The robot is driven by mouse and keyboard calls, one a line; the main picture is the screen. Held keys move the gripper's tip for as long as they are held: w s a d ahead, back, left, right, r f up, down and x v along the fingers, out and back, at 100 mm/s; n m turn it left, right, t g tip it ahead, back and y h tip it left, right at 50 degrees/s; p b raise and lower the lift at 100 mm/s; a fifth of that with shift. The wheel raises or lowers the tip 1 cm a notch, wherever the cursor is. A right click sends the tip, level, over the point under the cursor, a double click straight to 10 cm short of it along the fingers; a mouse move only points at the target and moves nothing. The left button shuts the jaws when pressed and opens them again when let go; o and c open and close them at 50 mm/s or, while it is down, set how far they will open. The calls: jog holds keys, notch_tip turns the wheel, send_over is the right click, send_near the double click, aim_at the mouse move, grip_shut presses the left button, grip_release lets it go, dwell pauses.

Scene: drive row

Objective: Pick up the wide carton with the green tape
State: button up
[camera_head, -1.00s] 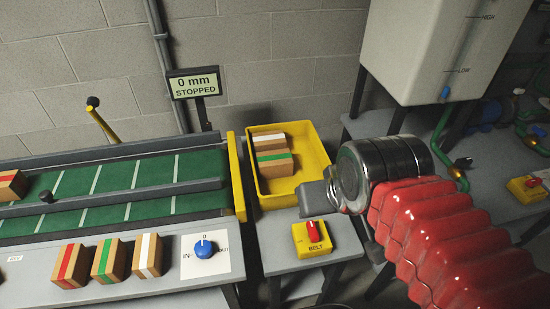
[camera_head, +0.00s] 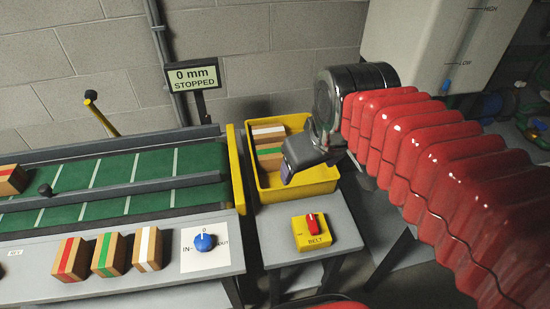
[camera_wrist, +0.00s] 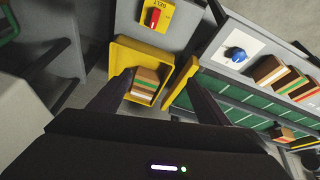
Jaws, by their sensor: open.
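A carton with green tape (camera_head: 267,155) lies in the yellow bin (camera_head: 325,183), in front of a white-taped carton (camera_head: 268,131). It looks wider than the shelf cartons, and my gripper hides its right end in the head view. It also shows in the wrist view (camera_wrist: 146,83). Another green-taped carton (camera_head: 108,256), narrower, stands on the front shelf. My gripper (camera_head: 287,171) is over the bin's right part in the head view. In the wrist view its open fingers (camera_wrist: 160,79) are spread, with the bin cartons beyond and between them, nearer the left finger. It holds nothing.
A red-taped carton (camera_head: 71,259) and a white-taped carton (camera_head: 148,249) flank the green one on the shelf. The blue IN/OUT knob (camera_head: 205,242) and yellow BELT switch box (camera_head: 318,240) stand nearby. The green belt (camera_head: 110,177) ends at the bin's left; its display reads 0 mm, STOPPED.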

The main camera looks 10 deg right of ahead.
jog(key=o, duration=0.4)
jog(key=w+n, duration=0.1)
jog(key=w, duration=0.2)
jog(key=w+n+g, duration=0.1)
jog(key=w+n, duration=0.1)
jog(key=w, duration=0.2)
jog(key=w+n, duration=0.1)
jog(key=w, duration=0.3)
jog(key=shift+r, duration=0.3)
jog(key=shift+c, duration=0.2)
jog(key=n+g, duration=0.4)
jog(key=n, duration=0.8)
send_over(274, 151)
notch_tip(274, 151, down, 20)
notch_tip(274, 151, down, 8)
jog(key=shift+f, duration=0.25)
